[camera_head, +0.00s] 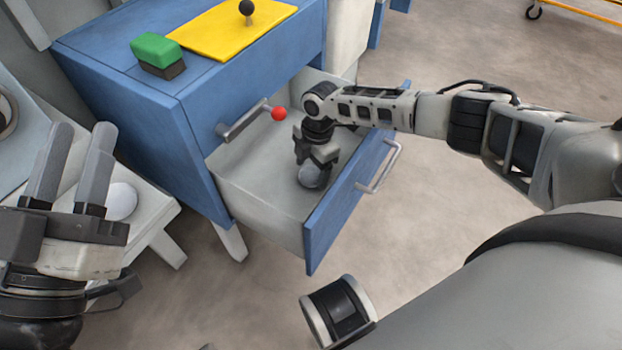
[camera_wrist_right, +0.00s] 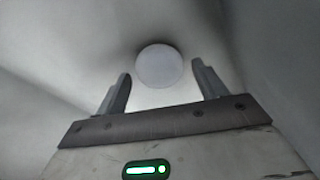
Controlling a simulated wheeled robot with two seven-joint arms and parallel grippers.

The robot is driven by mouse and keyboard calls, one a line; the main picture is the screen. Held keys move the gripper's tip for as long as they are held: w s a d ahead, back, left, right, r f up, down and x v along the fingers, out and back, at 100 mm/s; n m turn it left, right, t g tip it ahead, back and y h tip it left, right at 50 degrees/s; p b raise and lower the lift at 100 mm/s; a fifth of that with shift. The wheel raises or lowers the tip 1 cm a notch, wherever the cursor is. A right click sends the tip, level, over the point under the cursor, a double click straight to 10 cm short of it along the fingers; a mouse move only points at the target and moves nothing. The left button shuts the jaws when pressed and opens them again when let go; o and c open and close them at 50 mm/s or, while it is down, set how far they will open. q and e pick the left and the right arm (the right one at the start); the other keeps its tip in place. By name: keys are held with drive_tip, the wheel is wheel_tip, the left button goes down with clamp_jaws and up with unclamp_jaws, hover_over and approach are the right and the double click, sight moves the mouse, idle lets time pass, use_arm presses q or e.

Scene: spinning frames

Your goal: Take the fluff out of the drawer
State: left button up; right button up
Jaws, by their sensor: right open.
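The fluff is a pale grey-white ball (camera_head: 311,177) on the floor of the pulled-out drawer (camera_head: 262,195). My right gripper (camera_head: 312,160) reaches down into the drawer directly above the ball and partly hides it. In the right wrist view the ball (camera_wrist_right: 159,66) sits just beyond and between the open fingertips (camera_wrist_right: 162,85), with gaps on both sides. My left gripper (camera_head: 70,150) is open and empty at the left, pointing up, away from the drawer. A second white ball (camera_head: 121,201) lies beside it on a white surface.
The blue cabinet (camera_head: 125,100) carries a green and black block (camera_head: 157,54) and a yellow sheet (camera_head: 230,28) with a black knob (camera_head: 246,8). The drawer's blue front (camera_head: 340,210) and walls surround my right gripper.

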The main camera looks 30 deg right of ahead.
drive_tip(key=c, duration=1.1)
drive_tip(key=shift+o, duration=0.2)
drive_tip(key=shift+r, duration=0.15)
